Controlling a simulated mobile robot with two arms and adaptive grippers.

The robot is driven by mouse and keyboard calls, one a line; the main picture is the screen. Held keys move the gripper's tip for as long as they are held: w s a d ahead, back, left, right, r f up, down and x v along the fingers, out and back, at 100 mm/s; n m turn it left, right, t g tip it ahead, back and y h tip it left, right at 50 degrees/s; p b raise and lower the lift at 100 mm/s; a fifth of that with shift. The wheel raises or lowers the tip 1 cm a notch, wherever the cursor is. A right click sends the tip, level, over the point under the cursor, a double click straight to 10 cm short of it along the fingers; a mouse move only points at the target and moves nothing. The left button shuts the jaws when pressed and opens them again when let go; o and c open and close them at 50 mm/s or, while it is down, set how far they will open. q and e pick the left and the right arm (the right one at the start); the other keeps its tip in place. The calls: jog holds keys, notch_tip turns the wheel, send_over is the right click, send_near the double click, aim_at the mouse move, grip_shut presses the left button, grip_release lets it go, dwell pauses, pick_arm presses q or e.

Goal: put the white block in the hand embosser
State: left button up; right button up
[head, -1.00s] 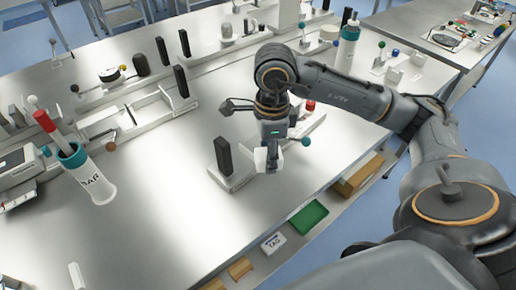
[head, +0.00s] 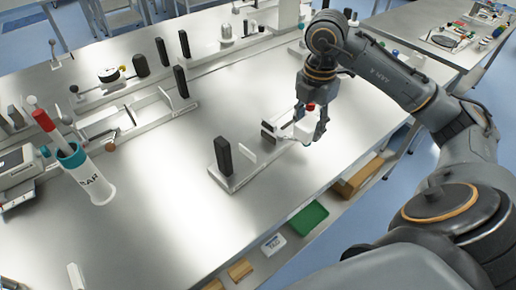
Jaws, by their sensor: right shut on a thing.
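My right gripper (head: 308,136) points down above the right part of the steel table. It is shut on a white block (head: 303,131), partly hidden by the fingers. Left of it, on the table, stands a long pale fixture (head: 241,177) with a dark upright post (head: 223,156) and a thin white upright plate (head: 247,151). The block is apart from this post. I cannot tell for sure which device is the hand embosser. My left gripper is out of view.
A green tray (head: 307,217) sits on the shelf below the front edge.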

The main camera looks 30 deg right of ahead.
jog(key=shift+d+m, duration=0.1)
jog(key=shift+m, duration=0.2)
jog(key=shift+w+a+p, duration=0.2)
jog(key=shift+w+p, duration=0.15)
jog(key=w+a+f+p, duration=0.3)
jog(key=w+a+p, duration=0.1)
jog(key=w, duration=0.3)
jog(key=p, duration=0.1)
send_over(258, 149)
jog(key=f, duration=0.5)
jog(key=shift+s+d+f, duration=0.2)
jog(key=shift+s+f, duration=0.1)
jog(key=shift+w+f, duration=0.15)
jog(key=shift+f, duration=0.1)
jog(key=f, duration=0.1)
jog(key=f+p, duration=0.1)
jog(key=p, duration=0.1)
jog(key=shift+w+a+f, duration=0.2)
jog(key=shift+w+f, duration=0.05)
jog(key=shift+f, duration=0.55)
jog(key=shift+d+f, duration=0.1)
